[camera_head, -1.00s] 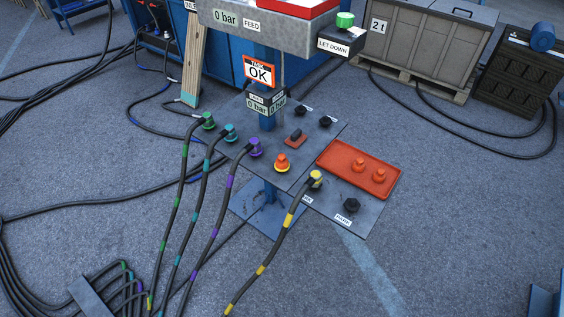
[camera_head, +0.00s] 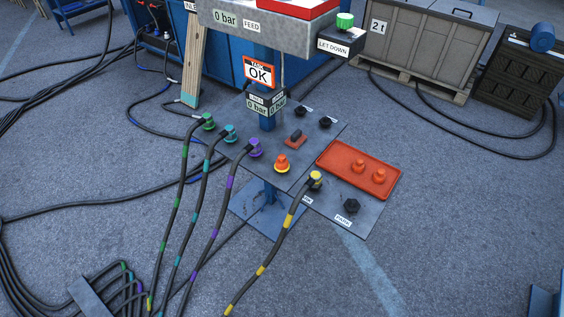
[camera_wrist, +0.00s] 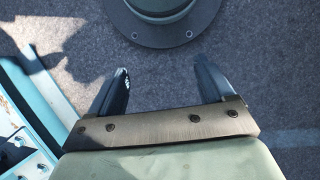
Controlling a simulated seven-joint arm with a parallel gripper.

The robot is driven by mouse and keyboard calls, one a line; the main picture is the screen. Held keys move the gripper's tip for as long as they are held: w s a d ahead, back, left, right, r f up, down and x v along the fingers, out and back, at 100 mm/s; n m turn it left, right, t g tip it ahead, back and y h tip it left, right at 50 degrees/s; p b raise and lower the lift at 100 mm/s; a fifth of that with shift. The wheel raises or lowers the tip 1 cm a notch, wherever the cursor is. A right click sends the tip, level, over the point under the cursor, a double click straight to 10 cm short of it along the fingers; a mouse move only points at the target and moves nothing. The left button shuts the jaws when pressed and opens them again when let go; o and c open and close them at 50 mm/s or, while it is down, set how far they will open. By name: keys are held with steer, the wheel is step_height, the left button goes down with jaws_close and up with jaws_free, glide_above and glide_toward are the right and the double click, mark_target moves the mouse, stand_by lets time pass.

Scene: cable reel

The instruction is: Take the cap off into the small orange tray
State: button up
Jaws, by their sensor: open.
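An orange cap (camera_head: 282,160) sits on a yellow ring at the front of the blue-grey panel (camera_head: 262,165). The small orange tray (camera_head: 330,150) lies to the right of the panel, and two orange caps (camera_head: 359,166) (camera_head: 380,176) stand in it. My gripper (camera_wrist: 160,80) shows only in the wrist view. Its two fingers are apart with nothing between them, above grey ground. The cap and the tray are not in the wrist view.
Hoses with green (camera_head: 207,122), teal (camera_head: 230,132) and purple (camera_head: 255,147) couplings plug into the panel left of the cap. A yellow-banded hose (camera_head: 316,179) ends just right of it. Black knobs (camera_head: 325,122) stand behind, and another black fitting (camera_head: 351,205) is in front of the tray.

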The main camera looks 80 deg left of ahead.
steer(key=w+a+r+n+t, duration=0.1)
steer(key=w+a+r+n, duration=0.1)
steer(key=a, duration=0.7)
steer(key=w+a+r+n+t, duration=0.2)
steer(key=a, duration=0.6)
step_height(320, 180, up, 32)
steer(key=n+t+y, duration=0.1)
steer(key=n+y, duration=0.6)
steer(key=n, duration=0.4)
glide_above(282, 157)
steer(key=w+d, duration=0.1)
steer(key=d, duration=0.3)
steer(key=shift+t+h, duration=0.3)
steer(key=x, duration=0.7)
steer(key=shift+w, duration=0.1)
steer(key=shift+s+d+x, duration=0.1)
steer(key=shift+x, duration=1.35)
steer(key=shift+s+d+x, duration=0.1)
steer(key=shift+d+x, duration=0.05)
steer(key=shift+x, duration=1.3)
